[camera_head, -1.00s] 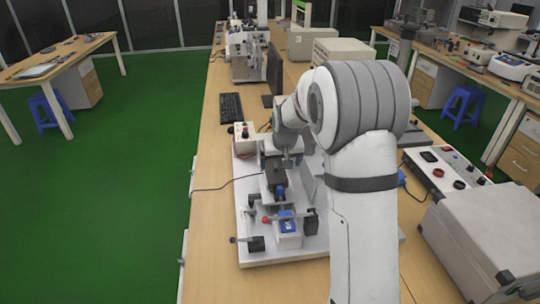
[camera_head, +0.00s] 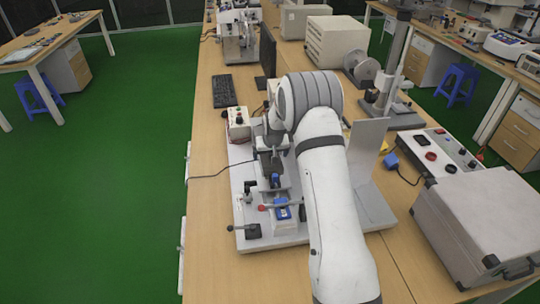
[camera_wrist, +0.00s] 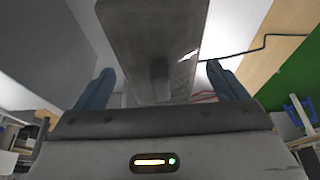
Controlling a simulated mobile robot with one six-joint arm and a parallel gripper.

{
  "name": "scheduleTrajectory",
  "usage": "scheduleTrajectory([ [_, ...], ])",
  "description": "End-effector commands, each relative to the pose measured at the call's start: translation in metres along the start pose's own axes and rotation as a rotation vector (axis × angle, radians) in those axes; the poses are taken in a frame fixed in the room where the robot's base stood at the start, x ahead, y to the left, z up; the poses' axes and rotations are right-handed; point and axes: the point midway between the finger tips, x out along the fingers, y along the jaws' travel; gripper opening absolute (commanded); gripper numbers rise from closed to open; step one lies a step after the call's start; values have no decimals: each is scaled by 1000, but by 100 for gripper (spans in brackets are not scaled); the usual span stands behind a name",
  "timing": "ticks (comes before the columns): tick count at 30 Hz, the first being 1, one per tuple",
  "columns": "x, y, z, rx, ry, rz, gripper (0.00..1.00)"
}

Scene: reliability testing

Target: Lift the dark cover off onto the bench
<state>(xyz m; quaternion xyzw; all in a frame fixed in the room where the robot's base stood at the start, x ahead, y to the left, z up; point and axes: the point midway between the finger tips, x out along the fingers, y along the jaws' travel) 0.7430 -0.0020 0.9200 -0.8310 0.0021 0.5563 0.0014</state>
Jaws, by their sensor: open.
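The dark cover (camera_head: 270,170) sits on the light grey test fixture (camera_head: 240,205) on the bench (camera_head: 210,270), just below my wrist in the head view. In the wrist view a dark grey, worn piece that looks like the cover (camera_wrist: 152,30) fills the upper middle, with a small knob-like part facing me. My gripper (camera_wrist: 160,70) is open, with one blue finger on each side of this piece. Gaps show between it and the fingers. The fingers are hidden by my arm in the head view.
A small control box (camera_head: 238,124) and a keyboard (camera_head: 224,92) lie beyond the fixture. An upright grey panel (camera_head: 368,145) stands to the right of my arm. A grey case (camera_head: 480,220) is at the right. Bare bench lies along the near left edge.

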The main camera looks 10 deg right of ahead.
Motion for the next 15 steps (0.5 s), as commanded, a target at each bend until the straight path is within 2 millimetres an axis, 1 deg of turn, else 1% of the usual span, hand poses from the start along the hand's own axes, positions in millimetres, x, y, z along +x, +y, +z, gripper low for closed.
scheduleTrajectory([
  [3, 4, -1, -1, -1, 2, 0, 93],
  [9, 4, -1, 0, -1, 1, -1, 92],
  [15, 4, -2, 0, -2, 1, -1, 76],
])
